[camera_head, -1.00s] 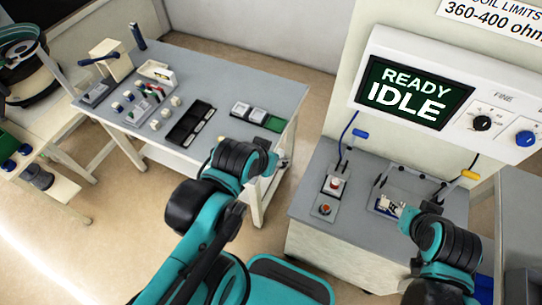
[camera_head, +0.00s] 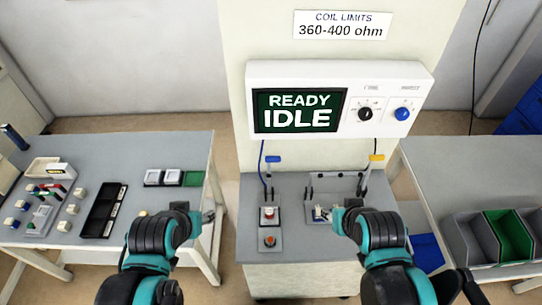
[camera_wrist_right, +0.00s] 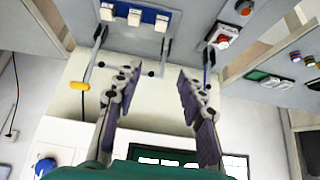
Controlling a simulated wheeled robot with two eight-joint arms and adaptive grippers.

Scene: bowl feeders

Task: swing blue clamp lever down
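The blue clamp lever (camera_head: 273,159) stands upright at the back left of the small grey bench, with its blue handle at the top. In the right wrist view a rod beside the right finger may be part of it; its blue handle does not show there. My right gripper (camera_head: 325,213) is over the bench by the fixture with white parts, right of and apart from the blue lever. Its two fingers stand apart with nothing between them in the right wrist view (camera_wrist_right: 158,95). My left gripper (camera_head: 208,216) is left of the bench, apart from the lever; its finger opening is unclear.
A yellow-handled lever (camera_head: 376,158) stands at the bench's back right. A red button box (camera_head: 268,214) sits in front of the blue lever. The display (camera_head: 299,109) above reads READY IDLE. Tables with parts (camera_head: 145,145) and bins (camera_head: 470,238) flank the bench.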

